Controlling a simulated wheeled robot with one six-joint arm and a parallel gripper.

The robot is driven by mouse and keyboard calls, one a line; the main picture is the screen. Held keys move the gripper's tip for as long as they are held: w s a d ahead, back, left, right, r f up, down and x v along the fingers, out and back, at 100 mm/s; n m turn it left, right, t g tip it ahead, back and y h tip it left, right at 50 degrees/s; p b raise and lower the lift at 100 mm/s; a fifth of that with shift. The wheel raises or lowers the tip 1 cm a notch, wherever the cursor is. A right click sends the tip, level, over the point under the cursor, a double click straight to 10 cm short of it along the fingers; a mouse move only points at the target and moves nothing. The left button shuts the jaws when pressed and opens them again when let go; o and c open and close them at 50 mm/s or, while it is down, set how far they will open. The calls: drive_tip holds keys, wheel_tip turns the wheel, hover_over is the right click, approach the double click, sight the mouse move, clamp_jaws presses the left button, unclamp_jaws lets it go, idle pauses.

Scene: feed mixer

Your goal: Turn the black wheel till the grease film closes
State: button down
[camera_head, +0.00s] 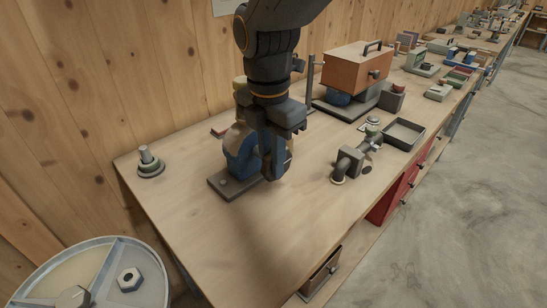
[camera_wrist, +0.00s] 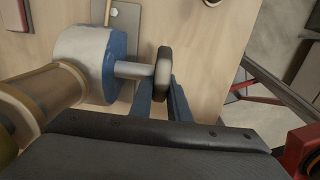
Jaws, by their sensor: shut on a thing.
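The black wheel (camera_wrist: 163,68) shows in the wrist view on the end of a pale shaft (camera_wrist: 133,69) that comes out of a blue and grey housing (camera_wrist: 92,58). My gripper (camera_wrist: 161,84) has a finger on either side of the wheel and is shut on it. In the head view my gripper (camera_head: 274,172) points down in front of the blue housing (camera_head: 237,148), which stands on a dark base plate (camera_head: 228,187). My gripper hides the wheel there. I cannot make out a grease film in either view.
A dark pipe fitting (camera_head: 347,164) and a grey tray (camera_head: 404,134) lie to the right. An orange-brown box (camera_head: 353,65) on a stand is behind. A stepped grey piece (camera_head: 149,162) sits at the left. The bench front (camera_head: 225,240) is bare.

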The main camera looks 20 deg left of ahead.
drive_tip(key=t, duration=0.1)
drive_tip(key=t+h, duration=0.1)
drive_tip(key=t+p, duration=0.1)
drive_tip(key=shift+s+a+f+h, duration=0.15)
drive_tip(key=shift+s+f+h, duration=0.05)
drive_tip(key=shift+s+h, duration=0.1)
drive_tip(key=t+h, duration=0.1)
drive_tip(key=t, duration=0.1)
drive_tip(key=f+t+h+b, duration=0.1)
drive_tip(key=t, duration=0.1)
drive_tip(key=shift+a, duration=0.1)
drive_tip(key=t, duration=0.1)
drive_tip(key=t+h+b, duration=0.1)
drive_tip(key=shift+f+t, duration=0.25)
drive_tip(key=shift+t, duration=0.15)
drive_tip(key=shift+s+a+f+t+h+b, duration=0.1)
drive_tip(key=shift+s+f+t+h+b, duration=0.1)
drive_tip(key=shift+t+h+b, duration=0.35)
drive_tip(key=t, duration=0.1)
drive_tip(key=t+h, duration=0.1)
drive_tip(key=t, duration=0.1)
drive_tip(key=shift+w+d+f+h, duration=0.3)
drive_tip(key=shift+h, duration=0.05)
drive_tip(key=shift+t+b, duration=0.3)
drive_tip(key=shift+t, duration=0.25)
drive_tip(key=shift+r, duration=0.1)
drive_tip(key=c, duration=1.7)
unclamp_jaws()
